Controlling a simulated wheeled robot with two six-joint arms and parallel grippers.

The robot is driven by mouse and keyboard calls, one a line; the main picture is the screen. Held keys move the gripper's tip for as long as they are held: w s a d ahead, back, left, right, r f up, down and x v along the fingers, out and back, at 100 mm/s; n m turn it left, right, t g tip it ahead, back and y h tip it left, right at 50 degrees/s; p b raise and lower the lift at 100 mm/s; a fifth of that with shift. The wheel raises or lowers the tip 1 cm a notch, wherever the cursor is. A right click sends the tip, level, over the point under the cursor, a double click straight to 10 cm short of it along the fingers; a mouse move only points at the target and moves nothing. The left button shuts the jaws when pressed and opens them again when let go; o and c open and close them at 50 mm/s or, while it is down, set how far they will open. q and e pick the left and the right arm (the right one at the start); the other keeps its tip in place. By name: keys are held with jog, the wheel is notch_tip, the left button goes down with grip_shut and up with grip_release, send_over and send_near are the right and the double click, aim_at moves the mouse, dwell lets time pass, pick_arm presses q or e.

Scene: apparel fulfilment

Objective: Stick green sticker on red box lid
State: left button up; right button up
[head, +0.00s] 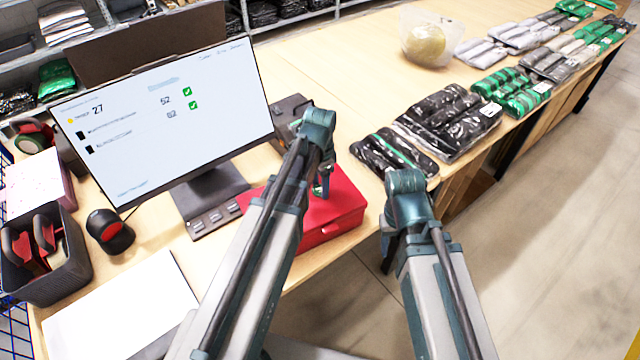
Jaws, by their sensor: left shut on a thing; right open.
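The red box (338,222) sits near the table's front edge with its lid closed. My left gripper (321,188) points down just over the lid, shut on a small green piece that looks like the green sticker. The fingers hide most of the sticker, and I cannot tell whether it touches the lid. My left arm hides the left part of the box. My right gripper (386,250) hangs to the right of the box, past the table's edge, open and empty. It is partly hidden by its own arm.
A monitor (165,115) stands left of the box. Bagged black garments (448,120) lie behind and to the right, with more bagged clothes along the table's right edge. A dark bin (45,255), scanner (108,230) and white paper (120,310) are at the left.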

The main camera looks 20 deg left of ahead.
aim_at(320, 190)
pick_arm(q)
jog(key=o, duration=1)
notch_tip(320, 190, up, 9)
jog(key=p, duration=0.9)
dwell(0.4)
